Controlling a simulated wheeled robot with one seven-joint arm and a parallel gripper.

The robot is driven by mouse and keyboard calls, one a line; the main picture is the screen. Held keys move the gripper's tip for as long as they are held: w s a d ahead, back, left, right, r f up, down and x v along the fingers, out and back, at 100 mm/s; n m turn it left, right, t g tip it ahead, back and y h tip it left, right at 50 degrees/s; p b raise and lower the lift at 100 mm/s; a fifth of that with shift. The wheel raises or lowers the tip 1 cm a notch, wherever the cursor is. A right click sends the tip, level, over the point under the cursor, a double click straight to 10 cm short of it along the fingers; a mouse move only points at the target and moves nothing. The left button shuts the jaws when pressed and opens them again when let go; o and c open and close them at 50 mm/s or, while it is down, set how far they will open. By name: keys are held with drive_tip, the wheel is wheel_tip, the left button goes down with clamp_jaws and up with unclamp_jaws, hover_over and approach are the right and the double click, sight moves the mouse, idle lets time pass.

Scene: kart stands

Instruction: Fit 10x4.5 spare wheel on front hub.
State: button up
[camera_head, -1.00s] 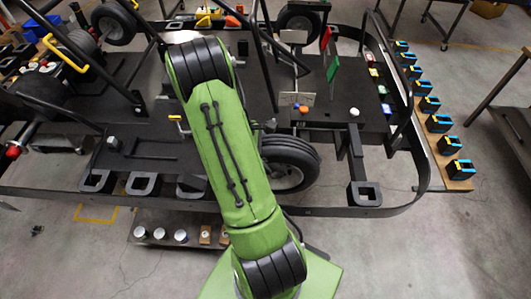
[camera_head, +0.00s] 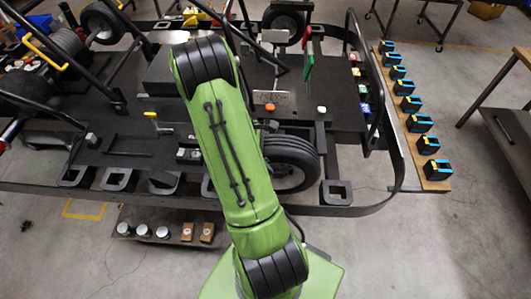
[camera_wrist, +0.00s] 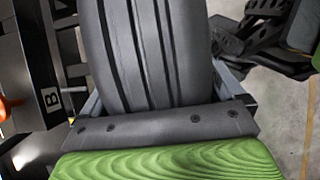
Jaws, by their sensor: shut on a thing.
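A black grooved tyre on a grey rim, the spare wheel (camera_head: 301,150), stands upright just right of my green arm in the head view. In the wrist view the tyre (camera_wrist: 155,50) fills the middle. My gripper (camera_wrist: 158,90) is shut on it, with grey finger parts showing along both sides of the tread. In the head view my arm hides the gripper and the left part of the wheel. I cannot make out a bare front hub, nor a size mark on the tyre. The wheel appears apart from any hub.
The black kart stand (camera_head: 305,210) with its curved rail lies around the wheel. Other wheels (camera_head: 283,22) stand at the back. An orange knob (camera_head: 270,107) and white knob (camera_head: 321,110) sit on the deck. A board (camera_head: 433,178) of black-and-blue blocks is at right.

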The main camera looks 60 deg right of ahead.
drive_tip(key=shift+s+d+r, duration=0.15)
drive_tip(key=shift+s+d, duration=0.05)
drive_tip(key=shift+s, duration=0.25)
drive_tip(key=shift+s+d+f+b, duration=0.15)
drive_tip(key=shift+f+b, duration=0.45)
drive_tip(key=shift+f, duration=0.3)
drive_tip(key=shift+s+a+f+b, duration=0.1)
drive_tip(key=shift+f+b, duration=0.5)
drive_tip(key=shift+f, duration=0.3)
drive_tip(key=f+b, duration=0.2)
drive_tip(key=f, duration=0.1)
drive_tip(key=shift+w+b, duration=0.2)
drive_tip(key=shift+b, duration=0.1)
wheel_tip(320, 180, down, 4)
drive_tip(key=b, duration=0.3)
drive_tip(key=shift+w+f, duration=0.1)
drive_tip(key=shift+f, duration=0.05)
drive_tip(key=shift+w+d+r, duration=0.25)
drive_tip(key=shift+w+d, duration=0.1)
drive_tip(key=shift+d, duration=0.4)
drive_tip(key=shift+w+d+p, duration=0.25)
drive_tip(key=shift+d, duration=0.25)
drive_tip(key=shift+w+d+p, duration=0.2)
drive_tip(key=shift+w+d, duration=0.05)
drive_tip(key=shift+d, duration=0.25)
